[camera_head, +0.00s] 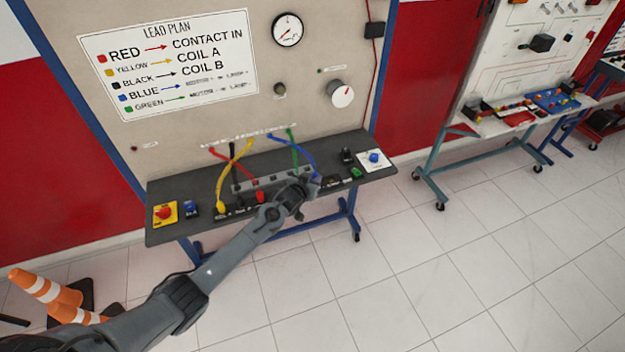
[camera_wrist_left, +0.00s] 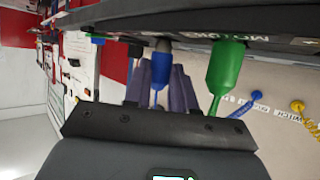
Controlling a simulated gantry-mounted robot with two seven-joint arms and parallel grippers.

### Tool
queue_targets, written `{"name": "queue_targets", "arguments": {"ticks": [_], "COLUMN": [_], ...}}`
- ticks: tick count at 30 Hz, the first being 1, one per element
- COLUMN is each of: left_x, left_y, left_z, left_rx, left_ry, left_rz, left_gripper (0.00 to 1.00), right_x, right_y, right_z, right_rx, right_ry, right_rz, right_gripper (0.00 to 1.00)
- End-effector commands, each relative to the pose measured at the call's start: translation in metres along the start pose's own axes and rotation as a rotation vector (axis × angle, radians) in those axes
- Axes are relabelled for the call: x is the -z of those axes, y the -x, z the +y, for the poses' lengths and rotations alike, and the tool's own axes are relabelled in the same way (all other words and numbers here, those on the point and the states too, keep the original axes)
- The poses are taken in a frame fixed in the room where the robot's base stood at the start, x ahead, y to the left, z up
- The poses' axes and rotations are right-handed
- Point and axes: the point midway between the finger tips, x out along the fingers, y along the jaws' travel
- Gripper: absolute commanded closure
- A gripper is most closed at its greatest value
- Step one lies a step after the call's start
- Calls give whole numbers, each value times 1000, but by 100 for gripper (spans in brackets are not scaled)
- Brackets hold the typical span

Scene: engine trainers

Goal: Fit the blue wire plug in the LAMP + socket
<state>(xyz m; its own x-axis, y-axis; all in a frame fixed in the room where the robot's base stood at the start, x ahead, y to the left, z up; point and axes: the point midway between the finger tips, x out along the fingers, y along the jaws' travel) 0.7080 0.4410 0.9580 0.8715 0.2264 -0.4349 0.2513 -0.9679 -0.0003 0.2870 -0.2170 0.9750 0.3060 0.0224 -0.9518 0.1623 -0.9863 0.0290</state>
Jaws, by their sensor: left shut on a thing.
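My left gripper (camera_head: 308,183) is over the front of the dark bench (camera_head: 180,189), right of its middle. In the left wrist view the gripper (camera_wrist_left: 163,68) is shut on the blue wire plug (camera_wrist_left: 160,75), with one finger on each side. The plug's end points at the dark bench face; I cannot tell whether it is in a socket. A green plug (camera_wrist_left: 225,72) stands beside it, near a MOTOR label (camera_wrist_left: 240,40). The blue wire (camera_head: 300,142) rises behind the gripper. The LAMP + socket cannot be made out. My right gripper is not in view.
Red and yellow wires (camera_head: 234,150) and a green wire (camera_head: 294,152) arch over the bench. A red button on a yellow box (camera_head: 165,213) is at its left end. A white plate with a blue knob (camera_head: 374,158) is at the right.

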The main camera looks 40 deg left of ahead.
Motion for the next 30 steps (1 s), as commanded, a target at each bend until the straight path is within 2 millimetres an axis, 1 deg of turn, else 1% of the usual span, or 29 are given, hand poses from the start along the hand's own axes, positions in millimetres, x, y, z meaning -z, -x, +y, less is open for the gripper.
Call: {"name": "queue_targets", "arguments": {"ticks": [26, 27, 29, 30], "left_x": [-12, -12, -11, -11], "left_y": [-6, -6, -6, -6], "left_z": [0, 0, 0, 0], "left_rx": [0, 0, 0, 0], "left_ry": [1, 1, 1, 0], "left_rz": [1, 1, 1, 1], "left_gripper": [100, 72, 63, 62], "right_x": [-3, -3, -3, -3], "right_y": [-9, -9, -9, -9], "right_z": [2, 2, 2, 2], "right_rx": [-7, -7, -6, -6], "right_ry": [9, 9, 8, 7], "right_rz": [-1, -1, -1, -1], "right_gripper": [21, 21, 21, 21]}}
